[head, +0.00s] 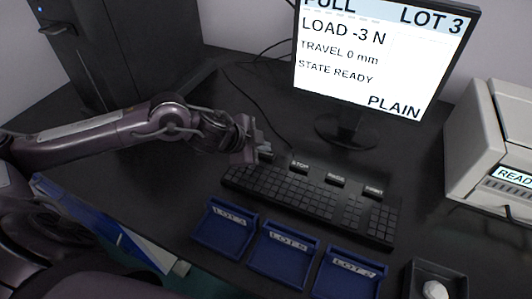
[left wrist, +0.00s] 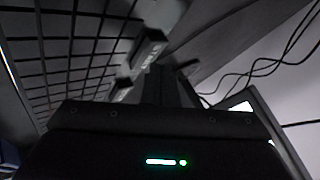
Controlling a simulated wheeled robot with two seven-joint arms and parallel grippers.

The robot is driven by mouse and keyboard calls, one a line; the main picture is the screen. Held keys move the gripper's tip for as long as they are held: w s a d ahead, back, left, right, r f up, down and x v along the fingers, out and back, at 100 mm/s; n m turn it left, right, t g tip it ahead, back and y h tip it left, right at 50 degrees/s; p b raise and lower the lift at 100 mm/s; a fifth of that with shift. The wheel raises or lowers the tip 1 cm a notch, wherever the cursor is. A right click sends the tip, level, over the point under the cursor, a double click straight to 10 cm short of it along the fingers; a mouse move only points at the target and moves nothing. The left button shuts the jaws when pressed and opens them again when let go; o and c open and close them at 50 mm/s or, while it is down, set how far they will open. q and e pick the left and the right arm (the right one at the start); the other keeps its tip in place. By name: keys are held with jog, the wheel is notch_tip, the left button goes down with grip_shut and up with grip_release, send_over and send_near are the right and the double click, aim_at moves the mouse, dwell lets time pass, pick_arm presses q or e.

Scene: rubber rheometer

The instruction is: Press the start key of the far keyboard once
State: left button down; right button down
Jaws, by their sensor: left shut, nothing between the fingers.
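The far keyboard (head: 310,205) is black and lies on the dark desk below the monitor. Raised labelled keys stand along its back edge: a stop key (head: 300,163), one in the middle (head: 336,180) whose label is hard to read, and one at the right (head: 374,190). The start key cannot be made out; my left gripper covers the keyboard's back left corner. My left gripper (head: 262,148) is shut and empty at that corner, left of the stop key; contact cannot be told. In the left wrist view, the keyboard (left wrist: 70,50) and two labelled blocks (left wrist: 149,48) lie beyond the fingers.
The monitor (head: 375,55) reads LOAD -3 N, TRAVEL 0 mm, STATE READY. Three blue trays (head: 283,262) with lot labels sit in front of the keyboard. A pale machine (head: 480,150) stands right. A dark tray (head: 440,270) holds a white piece. Cables run behind the keyboard.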

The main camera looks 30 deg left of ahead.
aim_at(262, 155)
dwell(0.3)
pick_arm(q)
jog(key=shift+f, duration=0.5)
dwell(0.5)
jog(key=shift+r+p, duration=0.75)
jog(key=shift+r, duration=0.15)
notch_tip(262, 155, up, 5)
jog(key=p, duration=0.5)
dwell(0.6)
